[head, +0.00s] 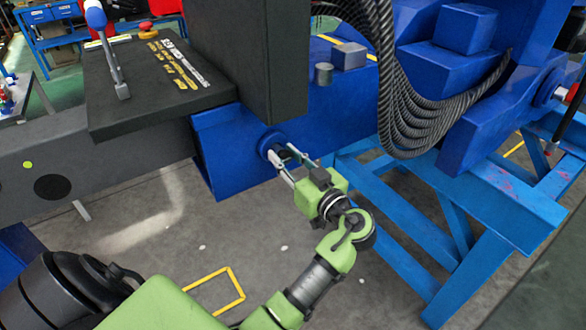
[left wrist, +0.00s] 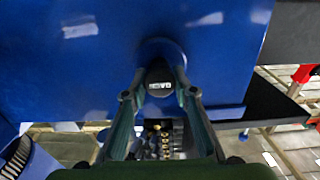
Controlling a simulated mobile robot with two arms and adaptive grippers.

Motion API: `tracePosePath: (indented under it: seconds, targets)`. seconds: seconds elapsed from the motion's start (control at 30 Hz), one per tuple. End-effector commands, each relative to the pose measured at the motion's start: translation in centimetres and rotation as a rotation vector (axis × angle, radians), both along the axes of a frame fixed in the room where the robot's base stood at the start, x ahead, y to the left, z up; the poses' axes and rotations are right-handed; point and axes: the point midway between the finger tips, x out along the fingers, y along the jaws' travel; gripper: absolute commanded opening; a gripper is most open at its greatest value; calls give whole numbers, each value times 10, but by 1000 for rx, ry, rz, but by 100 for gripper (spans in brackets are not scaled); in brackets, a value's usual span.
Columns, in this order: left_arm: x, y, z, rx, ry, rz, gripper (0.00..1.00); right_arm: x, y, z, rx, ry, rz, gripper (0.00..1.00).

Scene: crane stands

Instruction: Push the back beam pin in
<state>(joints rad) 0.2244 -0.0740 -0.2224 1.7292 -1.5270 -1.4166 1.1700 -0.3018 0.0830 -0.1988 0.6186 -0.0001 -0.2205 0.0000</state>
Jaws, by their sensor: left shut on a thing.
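The back beam pin (left wrist: 160,88) shows in the left wrist view as a dark round end with pale lettering, inside a round blue collar (left wrist: 160,46). In the head view the collar (head: 266,143) sits on the side of the blue beam sleeve (head: 232,150). My left gripper (head: 280,153) is at the collar with its fingers on either side of the pin. In the left wrist view the gripper (left wrist: 160,80) is shut on the pin's end. The pin's depth in the sleeve is hidden. My right gripper is not in view.
A dark control panel (head: 160,80) with a lever and red knob sits above the grey beam (head: 100,160). Grey hoses (head: 410,115) hang to the right. A blue stand (head: 470,200) fills the lower right. Grey floor (head: 170,220) is open below the beam.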

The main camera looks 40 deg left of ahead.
Motion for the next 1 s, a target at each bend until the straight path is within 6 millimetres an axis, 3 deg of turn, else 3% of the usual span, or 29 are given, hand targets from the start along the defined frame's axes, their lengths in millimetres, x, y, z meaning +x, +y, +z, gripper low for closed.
tracePosePath:
  seconds: [0.1,0.33,0.37,0.4,0.77,1.0]
  targets:
    - [4,12,1,3,-5,0,0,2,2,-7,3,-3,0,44]
    - [4,12,3,5,-5,1,0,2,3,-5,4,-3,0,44]
    - [4,12,3,5,-5,1,34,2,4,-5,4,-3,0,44]
    - [4,13,3,5,-5,1,43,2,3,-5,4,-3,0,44]
    - [4,11,3,2,-4,0,43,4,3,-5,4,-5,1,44]
    - [4,11,36,-1,-10,1,43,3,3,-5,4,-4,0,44]
